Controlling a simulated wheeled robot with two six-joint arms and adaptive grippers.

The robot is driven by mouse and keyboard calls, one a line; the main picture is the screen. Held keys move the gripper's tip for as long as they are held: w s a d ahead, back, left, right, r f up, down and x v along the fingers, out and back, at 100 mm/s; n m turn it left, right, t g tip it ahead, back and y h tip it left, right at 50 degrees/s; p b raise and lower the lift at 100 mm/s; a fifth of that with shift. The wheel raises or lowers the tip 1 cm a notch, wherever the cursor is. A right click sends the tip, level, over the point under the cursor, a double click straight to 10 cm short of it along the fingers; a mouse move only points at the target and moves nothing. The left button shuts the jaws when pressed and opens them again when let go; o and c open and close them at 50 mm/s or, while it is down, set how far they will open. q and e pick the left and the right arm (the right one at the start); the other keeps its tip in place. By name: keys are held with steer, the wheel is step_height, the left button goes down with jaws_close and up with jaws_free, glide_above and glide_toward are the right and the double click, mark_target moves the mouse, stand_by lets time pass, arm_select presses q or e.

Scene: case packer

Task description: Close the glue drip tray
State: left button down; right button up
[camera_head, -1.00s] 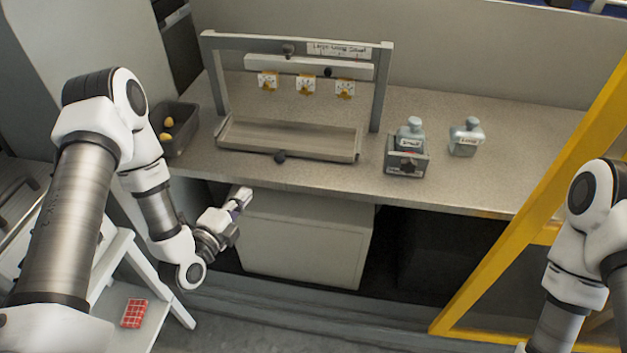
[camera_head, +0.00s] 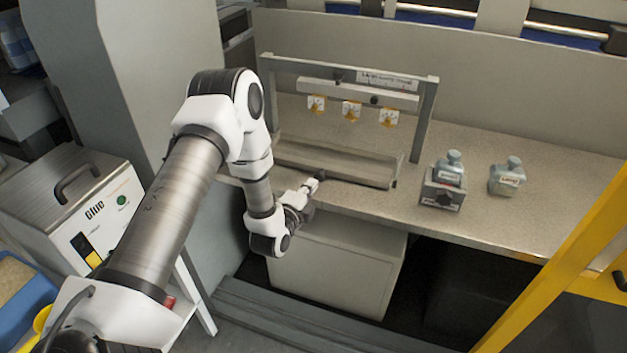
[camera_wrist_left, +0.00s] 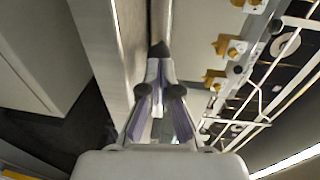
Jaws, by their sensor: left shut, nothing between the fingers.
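The glue drip tray (camera_head: 350,167) is a long, shallow grey tray on the counter. It lies below and in front of the row of glue nozzles, near the counter's front edge. My left gripper (camera_head: 314,183) is shut and empty at the middle of the tray's front. The dark round knob (camera_head: 320,175) on that front is at its fingertips; I cannot tell whether they touch. In the left wrist view the knob (camera_wrist_left: 159,50) shows just beyond the closed fingertips (camera_wrist_left: 158,66). My right gripper is out of view.
A grey frame (camera_head: 431,105) carries the nozzle bar (camera_head: 360,94) over the tray. A labelled bottle in a grey holder (camera_head: 443,192) and another bottle (camera_head: 507,177) stand to the right. A yellow post (camera_head: 570,255) rises at the right. A glue unit (camera_head: 85,215) stands left.

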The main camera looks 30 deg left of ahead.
mark_target(317, 175)
arm_select(q)
steer(key=shift+w+a, duration=0.15)
steer(key=shift+w, duration=0.75)
steer(key=shift+w+f, duration=0.1)
steer(key=shift+w, duration=0.2)
steer(key=shift+x, duration=0.9)
steer(key=shift+r, duration=0.4)
steer(key=shift+a, duration=0.1)
